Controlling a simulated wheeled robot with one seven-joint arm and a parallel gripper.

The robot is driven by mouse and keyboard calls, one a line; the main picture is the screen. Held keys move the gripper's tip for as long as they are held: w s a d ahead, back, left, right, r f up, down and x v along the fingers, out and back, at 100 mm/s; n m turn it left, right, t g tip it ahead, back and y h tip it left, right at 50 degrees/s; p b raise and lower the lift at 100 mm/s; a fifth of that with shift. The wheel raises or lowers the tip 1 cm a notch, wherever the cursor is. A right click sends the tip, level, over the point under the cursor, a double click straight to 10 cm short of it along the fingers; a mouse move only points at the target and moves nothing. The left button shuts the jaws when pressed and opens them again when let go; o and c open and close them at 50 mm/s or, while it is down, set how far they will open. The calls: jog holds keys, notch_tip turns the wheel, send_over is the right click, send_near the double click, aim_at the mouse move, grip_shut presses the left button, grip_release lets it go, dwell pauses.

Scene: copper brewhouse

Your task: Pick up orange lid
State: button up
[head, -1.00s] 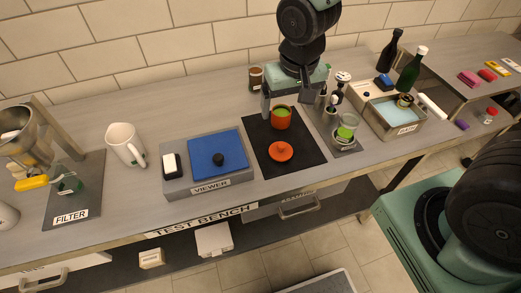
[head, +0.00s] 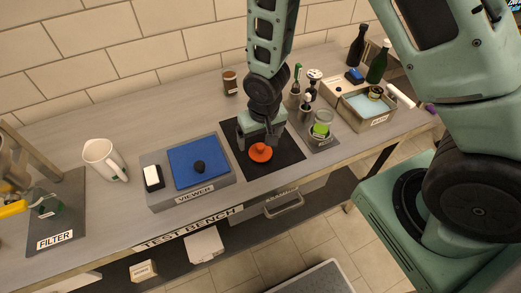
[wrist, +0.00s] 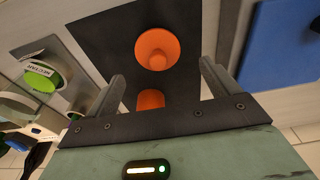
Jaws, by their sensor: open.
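The orange lid (head: 260,152) lies on the dark mat (head: 287,157) at the bench's front half, its knob upward. In the wrist view the lid (wrist: 157,48) shows whole, ahead of the fingertips. My gripper (head: 261,141) is low over the mat, just behind the lid in the head view. In the wrist view its two fingers (wrist: 160,75) stand wide apart with nothing gripped. Part of the orange cup (wrist: 150,98) shows between the fingers near the palm. In the head view my arm hides the cup.
The viewer with its blue top (head: 191,161) stands left of the mat. A brown jar (head: 230,83) stands at the back.

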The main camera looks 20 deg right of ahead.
aim_at(261, 146)
jog(key=shift+w+d+f+p, duration=0.15)
jog(key=shift+f+p, duration=0.6)
jog(key=shift+f, duration=1.7)
jog(key=c, duration=1.2)
jog(key=shift+c, duration=0.2)
jog(key=shift+r, duration=0.1)
